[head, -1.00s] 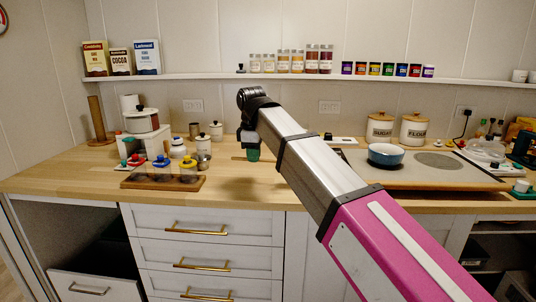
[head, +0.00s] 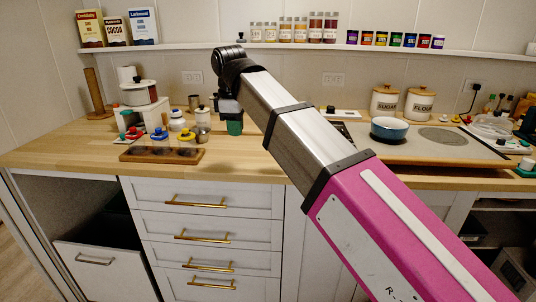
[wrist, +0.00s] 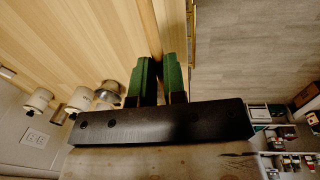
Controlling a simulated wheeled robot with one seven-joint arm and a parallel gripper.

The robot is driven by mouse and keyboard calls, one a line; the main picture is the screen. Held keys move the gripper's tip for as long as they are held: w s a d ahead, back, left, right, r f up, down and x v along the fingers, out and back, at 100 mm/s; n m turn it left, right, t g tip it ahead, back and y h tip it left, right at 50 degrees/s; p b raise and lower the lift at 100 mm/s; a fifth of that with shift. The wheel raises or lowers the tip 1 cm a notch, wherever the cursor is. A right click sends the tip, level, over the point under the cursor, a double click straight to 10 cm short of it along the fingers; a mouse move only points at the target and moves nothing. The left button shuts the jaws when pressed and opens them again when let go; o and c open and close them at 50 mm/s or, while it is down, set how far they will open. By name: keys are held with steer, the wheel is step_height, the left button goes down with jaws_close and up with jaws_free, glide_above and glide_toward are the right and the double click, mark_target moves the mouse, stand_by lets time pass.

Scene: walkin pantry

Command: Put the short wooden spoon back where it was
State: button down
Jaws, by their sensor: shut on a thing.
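My gripper (wrist: 160,62) has two green fingers. In the wrist view they are shut on a thin light wooden stick, which looks like the handle of the short wooden spoon (wrist: 148,22). The stick runs up out of the top of that view, so its far end is hidden. In the head view my gripper (head: 234,127) hangs fingers down over the middle of the wooden counter (head: 255,166), in front of the wall. I cannot make out the spoon in the head view, nor tell the fingers' exact height over the counter.
A wooden tray with dark hollows (head: 160,154) and small coloured-knob jars lie left of my gripper. Metal and white canisters (head: 203,115) stand close on its left. A blue bowl (head: 389,130) sits on the cooktop to the right. Bare counter lies in front of my gripper.

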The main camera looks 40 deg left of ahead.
glide_above(257, 154)
steer(key=f, duration=0.6)
steer(key=shift+s+d+f, duration=0.1)
steer(key=shift+s+f, duration=0.15)
steer(key=shift+f, duration=2.15)
steer(key=shift+f, duration=0.1)
steer(key=c, duration=1.2)
jaws_free()
steer(key=r, duration=0.8)
steer(key=s+r, duration=0.1)
steer(key=r, duration=0.3)
steer(key=shift+d+r, duration=0.1)
steer(key=shift+d, duration=0.3)
steer(key=shift+s, duration=0.1)
